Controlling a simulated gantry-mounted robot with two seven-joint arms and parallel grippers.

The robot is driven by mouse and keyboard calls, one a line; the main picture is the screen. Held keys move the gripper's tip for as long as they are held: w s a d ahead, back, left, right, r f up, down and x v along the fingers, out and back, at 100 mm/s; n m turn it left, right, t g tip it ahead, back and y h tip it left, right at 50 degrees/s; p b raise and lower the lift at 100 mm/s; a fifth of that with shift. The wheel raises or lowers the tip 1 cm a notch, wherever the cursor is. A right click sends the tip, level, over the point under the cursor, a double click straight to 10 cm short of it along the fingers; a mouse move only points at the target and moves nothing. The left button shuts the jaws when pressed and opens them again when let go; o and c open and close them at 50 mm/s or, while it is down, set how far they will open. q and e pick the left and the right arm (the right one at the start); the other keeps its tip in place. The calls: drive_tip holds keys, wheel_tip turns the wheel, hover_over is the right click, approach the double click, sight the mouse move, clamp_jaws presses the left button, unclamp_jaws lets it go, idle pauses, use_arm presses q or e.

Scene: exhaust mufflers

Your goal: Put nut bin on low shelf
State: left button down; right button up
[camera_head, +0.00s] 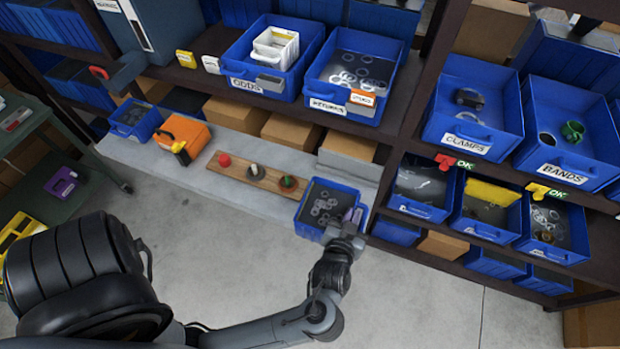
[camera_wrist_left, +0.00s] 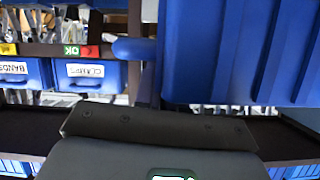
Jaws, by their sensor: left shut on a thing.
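A blue bin with several grey ring-shaped parts in it, which I take for the nut bin (camera_head: 308,232), is in the grasp of my left gripper (camera_head: 346,238). The gripper holds it at its front right side. In the left wrist view the bin's blue wall (camera_wrist_left: 240,50) fills the upper right, above the dark gripper body; the fingertips are hidden. The bin is roughly upright at the right end of the low grey shelf (camera_head: 235,195). I cannot tell whether it touches the shelf. My right gripper is not in view.
On the low shelf stand a small blue bin (camera_head: 128,128), an orange case (camera_head: 190,130) and a wooden board (camera_head: 222,182) with several knobs. Cardboard boxes (camera_head: 346,150) sit behind. A rack with blue bins (camera_head: 425,190) rises close on the right. Open floor (camera_head: 215,260) lies in front.

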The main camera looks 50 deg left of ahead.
sight(348, 203)
use_arm(q)
drive_tip(key=x, duration=0.4)
drive_tip(key=s+a+f+b+x, duration=0.1)
drive_tip(key=x, duration=0.3)
drive_tip(key=s+x, duration=0.1)
drive_tip(key=x, duration=0.3)
drive_tip(key=shift+w+a+f, duration=0.3)
drive_tip(key=shift+a+f, duration=0.05)
drive_tip(key=shift+a, duration=0.15)
drive_tip(key=shift+f+b, duration=0.55)
drive_tip(key=shift+f, duration=1.6)
drive_tip(key=c, duration=1.2)
unclamp_jaws()
